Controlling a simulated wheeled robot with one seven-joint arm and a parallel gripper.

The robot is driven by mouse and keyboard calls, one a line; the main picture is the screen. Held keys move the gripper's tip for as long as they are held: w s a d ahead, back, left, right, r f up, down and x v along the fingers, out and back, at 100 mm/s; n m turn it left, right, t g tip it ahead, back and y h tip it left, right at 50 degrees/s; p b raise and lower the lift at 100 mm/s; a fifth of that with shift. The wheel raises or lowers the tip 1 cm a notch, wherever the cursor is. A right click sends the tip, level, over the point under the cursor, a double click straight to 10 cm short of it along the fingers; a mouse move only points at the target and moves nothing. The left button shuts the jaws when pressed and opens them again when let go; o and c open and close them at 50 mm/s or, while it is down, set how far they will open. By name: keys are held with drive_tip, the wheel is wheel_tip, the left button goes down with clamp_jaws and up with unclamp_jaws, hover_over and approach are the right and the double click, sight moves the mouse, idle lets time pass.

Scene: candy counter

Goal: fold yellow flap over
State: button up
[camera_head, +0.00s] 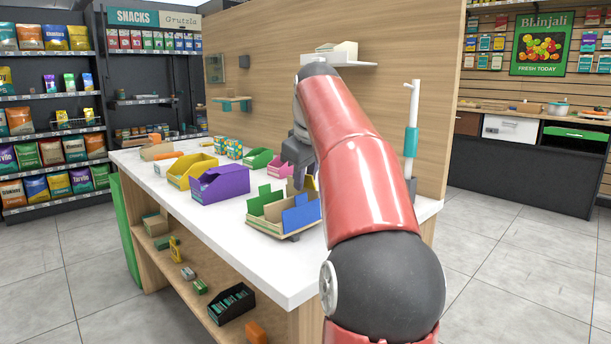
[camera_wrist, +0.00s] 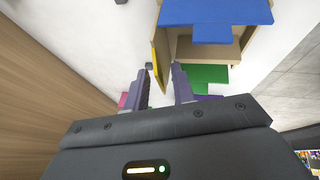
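The open cardboard box (camera_head: 268,223) sits on the white counter, with green flaps (camera_head: 265,200) and a blue flap (camera_head: 301,216). Its yellow flap (camera_head: 311,184) shows only partly behind the box, near my gripper. In the wrist view the yellow flap (camera_wrist: 161,55) stands upright along the box side, seen nearly edge-on. The blue flap (camera_wrist: 215,14) and a green flap (camera_wrist: 204,74) show there too. My gripper (camera_wrist: 161,72) is open, its two fingers apart with the yellow flap's edge showing between their tips. I cannot tell whether they touch it.
A purple bin (camera_head: 220,185), a yellow bin (camera_head: 192,170), a green bin (camera_head: 258,159) and a pink bin (camera_head: 280,168) stand left of and behind the box. A wooden panel (camera_head: 395,100) rises behind the counter. The counter's front edge is close to the box.

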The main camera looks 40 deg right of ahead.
drive_tip(key=p+v, duration=0.2)
drive_tip(key=v, duration=0.5)
drive_tip(key=shift+r, duration=0.4)
drive_tip(key=shift+s+a, duration=0.1)
drive_tip(key=shift+s, duration=0.05)
